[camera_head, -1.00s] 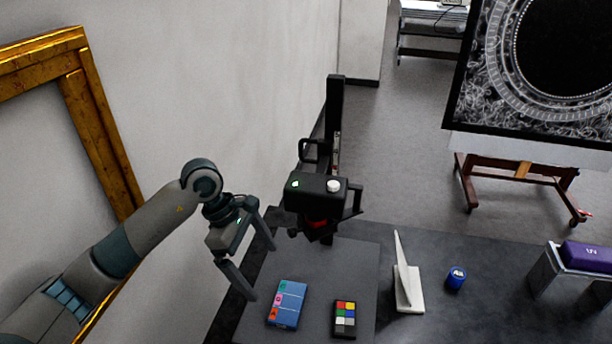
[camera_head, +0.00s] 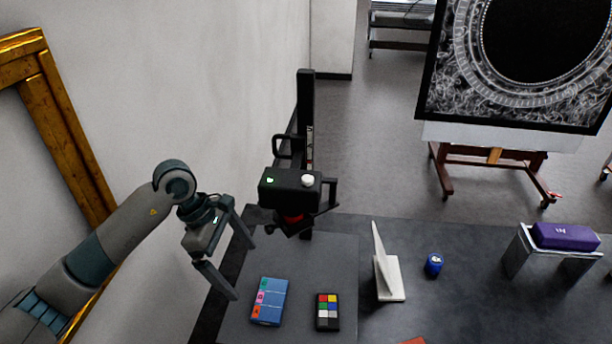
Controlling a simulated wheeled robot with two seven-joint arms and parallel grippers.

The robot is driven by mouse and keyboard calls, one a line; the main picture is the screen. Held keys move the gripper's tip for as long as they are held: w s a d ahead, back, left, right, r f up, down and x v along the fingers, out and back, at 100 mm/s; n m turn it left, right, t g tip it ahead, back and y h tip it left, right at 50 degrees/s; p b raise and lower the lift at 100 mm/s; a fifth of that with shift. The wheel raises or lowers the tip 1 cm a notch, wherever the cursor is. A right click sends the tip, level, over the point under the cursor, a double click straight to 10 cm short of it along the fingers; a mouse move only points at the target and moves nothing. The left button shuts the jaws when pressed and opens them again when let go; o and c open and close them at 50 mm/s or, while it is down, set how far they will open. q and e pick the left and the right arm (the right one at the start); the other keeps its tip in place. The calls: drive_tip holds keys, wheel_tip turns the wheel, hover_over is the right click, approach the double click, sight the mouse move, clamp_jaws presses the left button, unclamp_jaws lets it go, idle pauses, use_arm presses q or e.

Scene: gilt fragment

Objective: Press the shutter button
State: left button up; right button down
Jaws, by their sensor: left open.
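The black camera (camera_head: 290,190) is mounted on a dark upright column (camera_head: 305,110) above a grey copy-stand base (camera_head: 345,270). On its top are a round white button (camera_head: 308,181), which looks like the shutter button, and a small green light (camera_head: 270,180). My left gripper (camera_head: 244,270) is open and empty. It is to the left of the camera and lower in the picture, apart from it, with its fingers pointing down to the right. My right gripper is not in view.
A blue card box (camera_head: 270,301) and a colour checker (camera_head: 327,312) lie on the base. To the right are a white angled stand (camera_head: 388,279), a small blue jar (camera_head: 433,265) and a purple case (camera_head: 565,236) on a metal riser. A gilt frame (camera_head: 65,140) leans at left.

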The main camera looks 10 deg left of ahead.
use_arm(q)
clamp_jaws()
idle(0.5)
idle(1.4)
